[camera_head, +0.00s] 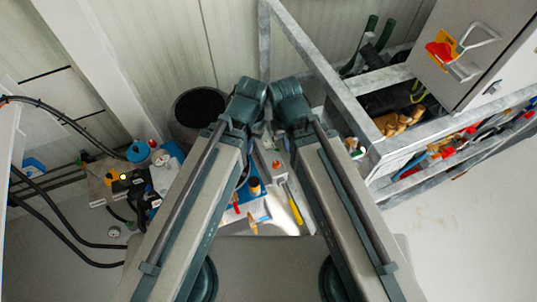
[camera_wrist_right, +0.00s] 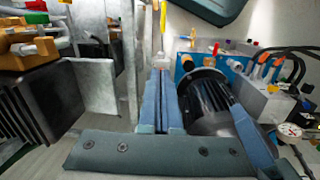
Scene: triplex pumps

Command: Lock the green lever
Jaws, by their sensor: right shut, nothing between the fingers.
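Two dark green handles (camera_head: 371,24) stand close together at the top right of the head view, behind the grey frame. I cannot tell whether one is the green lever, or how it is locked. In the right wrist view, a blue block (camera_wrist_right: 238,76) carries several small levers in red, orange and other colours. No green lever can be told clearly there. My right gripper (camera_wrist_right: 161,76) is shut and empty, left of a black ribbed motor (camera_wrist_right: 205,95). In the head view my arms hide both grippers.
A grey metal frame (camera_head: 318,50) and a grey cabinet (camera_head: 470,45) with a red and yellow switch stand at the right. Brass-coloured fittings (camera_head: 398,121) sit inside the frame. Black hoses (camera_head: 60,225) curve at the left. Bare floor (camera_head: 450,230) shows at the lower right.

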